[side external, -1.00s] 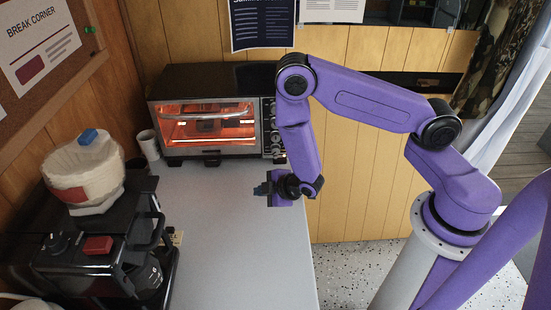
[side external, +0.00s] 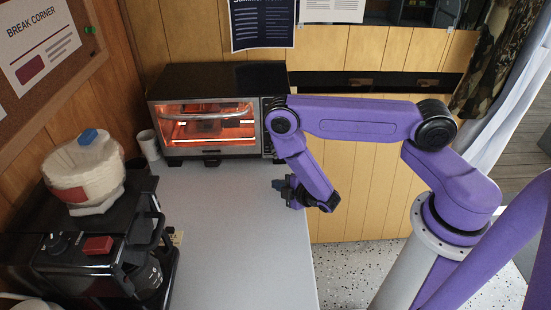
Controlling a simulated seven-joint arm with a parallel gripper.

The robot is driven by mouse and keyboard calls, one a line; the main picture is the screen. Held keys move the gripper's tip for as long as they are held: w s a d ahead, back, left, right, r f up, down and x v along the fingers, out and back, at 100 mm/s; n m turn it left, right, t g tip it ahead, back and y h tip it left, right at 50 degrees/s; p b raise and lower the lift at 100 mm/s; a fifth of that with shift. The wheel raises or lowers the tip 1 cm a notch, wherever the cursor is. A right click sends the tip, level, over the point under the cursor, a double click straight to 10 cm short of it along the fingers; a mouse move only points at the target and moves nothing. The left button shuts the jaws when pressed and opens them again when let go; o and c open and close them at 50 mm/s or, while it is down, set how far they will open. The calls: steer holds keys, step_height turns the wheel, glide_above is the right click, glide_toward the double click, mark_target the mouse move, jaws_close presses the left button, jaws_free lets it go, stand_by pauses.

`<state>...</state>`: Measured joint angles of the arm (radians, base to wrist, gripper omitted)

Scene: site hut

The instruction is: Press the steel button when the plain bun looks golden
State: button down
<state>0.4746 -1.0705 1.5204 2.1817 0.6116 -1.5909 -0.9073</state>
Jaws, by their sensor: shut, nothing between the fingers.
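The toaster oven (side external: 205,156) stands at the back of the counter, its window (side external: 190,132) glowing orange. Shapes show behind the glass, but I cannot make out the plain bun or its colour. The oven's control panel (side external: 268,142) is at its right end, partly covered by my arm. I cannot pick out the steel button there. My gripper (side external: 278,184) is shut and empty, in front of and below the panel, over the right part of the counter. It is apart from the oven, with its fingers pointing left in the picture.
A white cup (side external: 148,145) stands beside the oven. The middle of the grey counter (side external: 225,230) is clear.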

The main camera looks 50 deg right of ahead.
steer(key=shift+w+d, duration=3.05)
steer(key=shift+w, duration=0.05)
steer(key=shift+w+d, duration=0.1)
steer(key=shift+d, duration=0.05)
steer(key=shift+w+d, duration=0.15)
steer(key=shift+w, duration=0.05)
steer(key=shift+w+d, duration=0.25)
steer(key=shift+d, duration=0.05)
stand_by(0.7)
steer(key=shift+a, duration=0.1)
steer(key=shift+s+a, duration=0.5)
steer(key=shift+s, duration=0.05)
steer(key=shift+s, duration=0.1)
stand_by(0.3)
steer(key=shift+s+a, duration=1.7)
steer(key=shift+a, duration=0.05)
